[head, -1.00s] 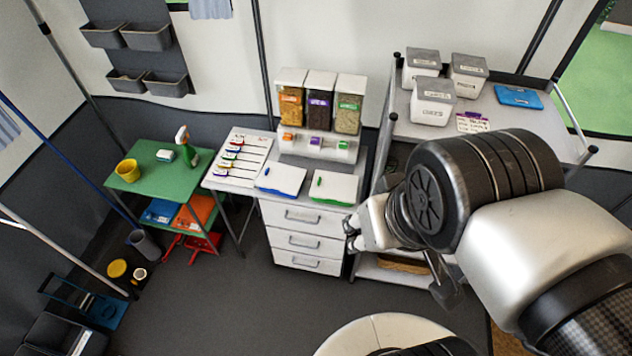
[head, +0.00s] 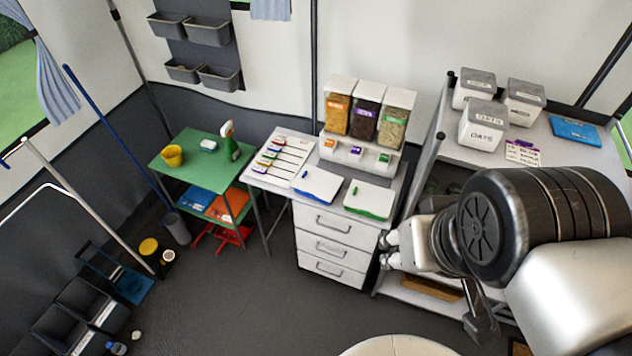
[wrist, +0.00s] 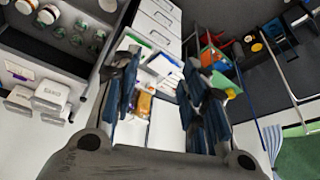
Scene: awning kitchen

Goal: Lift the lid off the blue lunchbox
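A flat white-topped box with a blue lower edge and a small blue piece on its top (head: 318,186) lies on the white drawer unit; it looks like the blue lunchbox, with its white lid on. A similar white-topped box with a green edge (head: 370,199) lies just right of it. My gripper (head: 387,250) is in front of the drawer unit's right edge, apart from both boxes. In the wrist view my gripper (wrist: 160,62) has its dark fingers spread with nothing held. The boxes appear small and partly hidden between the fingers there.
A dispenser with several jars (head: 366,112) stands behind the boxes. A sheet with coloured utensils (head: 284,158) lies to their left. A green table (head: 190,165) is further left. A shelf (head: 546,140) with labelled tubs is on the right.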

